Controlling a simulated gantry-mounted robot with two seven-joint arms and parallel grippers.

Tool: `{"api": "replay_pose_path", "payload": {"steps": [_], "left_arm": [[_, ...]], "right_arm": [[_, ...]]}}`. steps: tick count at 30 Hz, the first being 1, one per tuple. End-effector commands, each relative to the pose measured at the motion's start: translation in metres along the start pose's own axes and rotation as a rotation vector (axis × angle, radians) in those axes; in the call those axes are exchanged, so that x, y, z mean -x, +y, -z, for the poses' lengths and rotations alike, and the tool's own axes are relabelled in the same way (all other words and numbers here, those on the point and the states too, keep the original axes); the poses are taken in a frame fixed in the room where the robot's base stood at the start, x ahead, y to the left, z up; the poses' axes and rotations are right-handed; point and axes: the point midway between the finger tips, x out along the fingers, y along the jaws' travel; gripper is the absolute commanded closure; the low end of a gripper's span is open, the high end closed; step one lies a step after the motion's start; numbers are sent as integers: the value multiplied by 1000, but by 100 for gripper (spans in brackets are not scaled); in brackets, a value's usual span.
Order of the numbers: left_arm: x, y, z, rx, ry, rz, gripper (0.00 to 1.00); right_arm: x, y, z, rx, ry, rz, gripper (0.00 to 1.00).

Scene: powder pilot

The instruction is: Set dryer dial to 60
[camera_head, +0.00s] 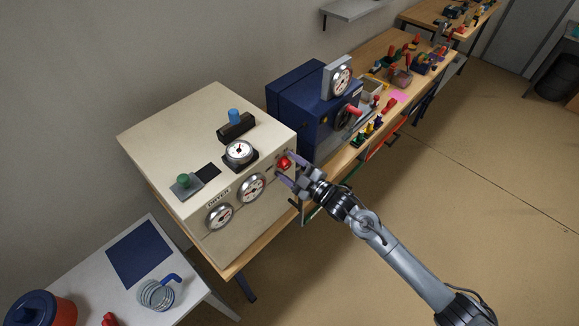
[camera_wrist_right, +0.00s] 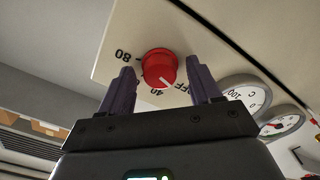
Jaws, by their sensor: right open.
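The dryer (camera_head: 205,160) is a cream box marked DRYER on its front, standing on a wooden bench. Its red dial (camera_head: 284,163) is on the right part of the front face. In the right wrist view the red dial (camera_wrist_right: 159,68) shows a white pointer line between the 40 mark and OFF; an 80 mark is also readable, and no 60 mark is readable. My right gripper (camera_head: 284,168) is open, with its purple fingers on either side of the dial. I cannot tell whether they touch it. My left gripper is not in view.
Two round gauges (camera_head: 252,187) (camera_head: 219,216) are on the dryer front, left of the dial. A dark blue machine (camera_head: 290,110) stands close to the dryer's right. A white table (camera_head: 190,285) is at the lower left.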

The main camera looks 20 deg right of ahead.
Motion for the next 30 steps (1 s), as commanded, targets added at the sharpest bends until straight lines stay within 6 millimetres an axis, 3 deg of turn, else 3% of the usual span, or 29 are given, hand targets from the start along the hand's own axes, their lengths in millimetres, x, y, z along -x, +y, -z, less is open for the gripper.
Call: {"api": "replay_pose_path", "payload": {"steps": [5, 16, 30], "left_arm": [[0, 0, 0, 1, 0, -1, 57], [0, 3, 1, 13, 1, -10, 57], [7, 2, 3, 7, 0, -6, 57]], "right_arm": [[0, 0, 0, 0, 0, 0, 37], [0, 0, 0, -1, 0, 0, 92], [0, 0, 1, -114, 0, 1, 92]]}}
